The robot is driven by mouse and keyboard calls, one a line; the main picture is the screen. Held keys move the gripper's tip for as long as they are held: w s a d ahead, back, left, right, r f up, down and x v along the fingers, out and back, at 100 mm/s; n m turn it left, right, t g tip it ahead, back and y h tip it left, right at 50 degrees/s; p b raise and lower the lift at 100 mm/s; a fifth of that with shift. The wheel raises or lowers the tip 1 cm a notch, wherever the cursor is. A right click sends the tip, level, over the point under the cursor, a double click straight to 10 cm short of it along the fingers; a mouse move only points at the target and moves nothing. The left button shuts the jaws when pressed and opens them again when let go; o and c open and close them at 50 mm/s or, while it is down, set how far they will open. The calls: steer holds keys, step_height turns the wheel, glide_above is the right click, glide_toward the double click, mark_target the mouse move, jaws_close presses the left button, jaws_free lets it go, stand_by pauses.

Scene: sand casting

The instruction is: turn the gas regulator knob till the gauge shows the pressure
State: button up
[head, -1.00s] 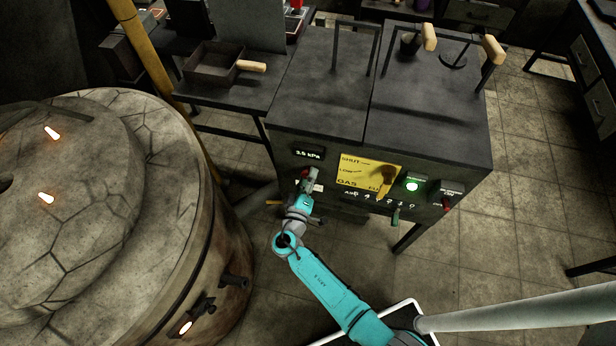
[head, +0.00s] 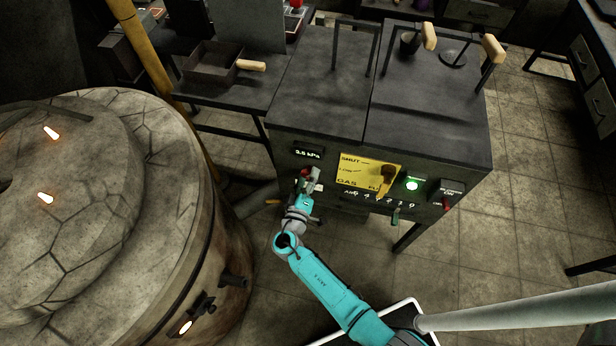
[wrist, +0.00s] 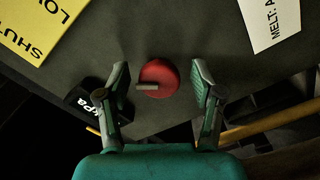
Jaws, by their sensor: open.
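The red regulator knob (wrist: 158,78) sits on the dark cabinet front, with a pale pointer bar on it. In the head view the knob (head: 304,172) shows just above my gripper's tip, partly hidden. My gripper (wrist: 162,80) is open, with one finger on each side of the knob and a gap on both sides. It also shows in the head view (head: 309,182). The gauge display (head: 308,153) above the knob appears to read 3.5 or 3.6 kPa. In the wrist view the gauge (wrist: 84,104) is partly hidden behind the left finger.
A yellow gas plate (head: 352,172) marked SHUT, LOW and FULL carries a lever (head: 387,178). A white label (wrist: 270,18) is near the knob. The round furnace (head: 190,220) stands close on the left.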

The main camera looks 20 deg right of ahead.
steer(key=v, duration=1.2)
stand_by(0.3)
steer(key=s+d+f+n+g+y, duration=0.1)
steer(key=s+d+f+g+y, duration=0.1)
steer(key=s+d+f, duration=0.3)
steer(key=s+d+f+g+y, duration=0.1)
steer(key=s+d+y, duration=0.15)
steer(key=s, duration=0.55)
steer(key=s+d+f+g+y, duration=0.15)
steer(key=s+y, duration=0.25)
steer(key=s, duration=0.5)
steer(key=s+a+r+m+t+y, duration=0.1)
steer(key=s+r, duration=0.4)
steer(key=r, duration=0.9)
steer(key=s+r+m+t+y, duration=0.1)
steer(key=s+r+m+t, duration=0.2)
steer(key=r, duration=1.1)
steer(key=s+t, duration=0.1)
steer(key=s, duration=0.1)
steer(key=shift+s+a+r+m, duration=0.25)
steer(key=shift+s+a+m, duration=0.15)
stand_by(0.9)
